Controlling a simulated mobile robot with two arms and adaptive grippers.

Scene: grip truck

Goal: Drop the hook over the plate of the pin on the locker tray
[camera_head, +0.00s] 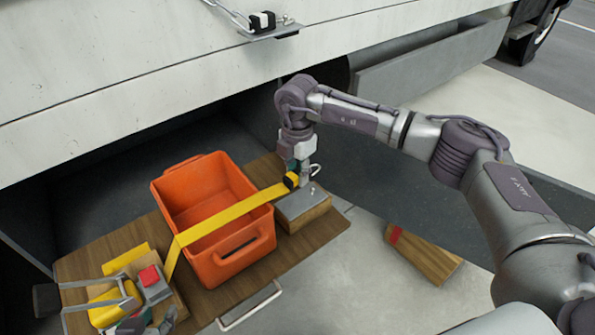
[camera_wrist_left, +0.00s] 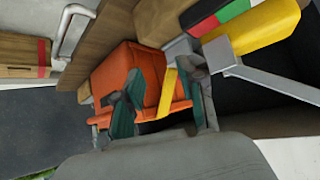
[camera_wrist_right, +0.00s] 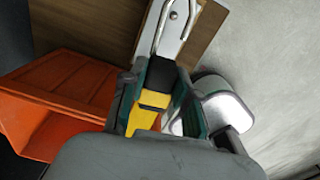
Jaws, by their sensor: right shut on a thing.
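The metal wire hook (camera_head: 315,170) hangs from the black end (camera_wrist_right: 160,72) of a yellow strap (camera_head: 235,212). My right gripper (camera_head: 298,172) is shut on this black end. The hook shows in the right wrist view (camera_wrist_right: 158,35) with its prongs over the grey plate (camera_wrist_right: 180,42) and around the small pin (camera_wrist_right: 173,15) as seen from there. In the head view the hook looks a little above the plate (camera_head: 300,203); contact is unclear. The plate lies on a wooden block on the locker tray (camera_head: 215,302).
An orange bin (camera_head: 205,190) stands on the tray with the strap across it. A wooden block with a red stripe (camera_head: 422,255) lies on the ground. The truck side (camera_head: 130,60) overhangs behind.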

